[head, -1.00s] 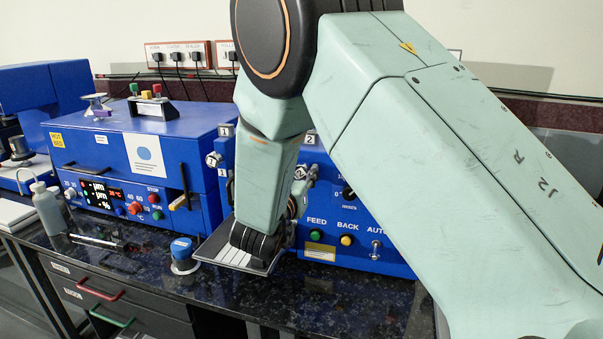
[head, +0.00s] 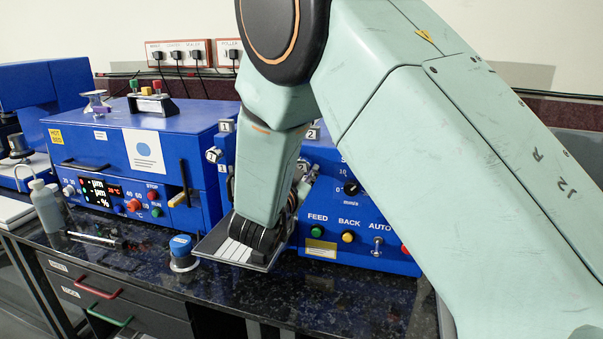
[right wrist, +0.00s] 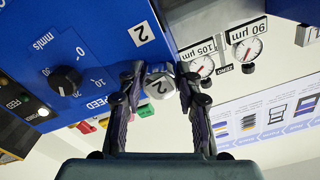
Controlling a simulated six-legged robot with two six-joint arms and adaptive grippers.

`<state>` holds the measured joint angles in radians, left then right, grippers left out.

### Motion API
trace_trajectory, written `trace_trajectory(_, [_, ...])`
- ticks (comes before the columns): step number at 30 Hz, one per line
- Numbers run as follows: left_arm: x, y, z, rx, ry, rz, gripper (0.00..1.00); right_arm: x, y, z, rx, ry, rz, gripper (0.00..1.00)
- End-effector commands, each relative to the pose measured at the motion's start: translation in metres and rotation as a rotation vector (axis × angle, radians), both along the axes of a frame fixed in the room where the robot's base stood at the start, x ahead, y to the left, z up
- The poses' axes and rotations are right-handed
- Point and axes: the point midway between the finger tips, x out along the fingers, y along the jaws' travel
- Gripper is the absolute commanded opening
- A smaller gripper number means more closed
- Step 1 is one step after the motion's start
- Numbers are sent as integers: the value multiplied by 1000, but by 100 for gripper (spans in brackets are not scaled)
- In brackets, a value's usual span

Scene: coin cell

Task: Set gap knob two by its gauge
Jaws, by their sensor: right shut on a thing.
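In the head view my right gripper (head: 302,185) is mostly hidden behind my own wrist. My left gripper is not in view.
The blue machine (head: 375,225) carries feed, back and auto controls and a black speed knob (head: 351,188) close to my right wrist. A blue-capped jar (head: 182,252) stands on the dark bench. A blue oven-like unit (head: 140,165) stands to the left.

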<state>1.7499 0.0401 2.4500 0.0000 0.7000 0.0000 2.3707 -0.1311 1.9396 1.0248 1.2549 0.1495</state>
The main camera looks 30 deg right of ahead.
Motion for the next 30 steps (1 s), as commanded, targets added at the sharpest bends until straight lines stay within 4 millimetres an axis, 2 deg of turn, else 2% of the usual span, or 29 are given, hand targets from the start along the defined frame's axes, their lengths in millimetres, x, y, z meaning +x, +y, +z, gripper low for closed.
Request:
trace_trajectory(15, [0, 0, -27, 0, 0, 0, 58, 0, 0, 3, 255, -315, -2, 3])
trace_trajectory(30, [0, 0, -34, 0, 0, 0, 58, 0, -1, 4, 335, -409, -4, 3])
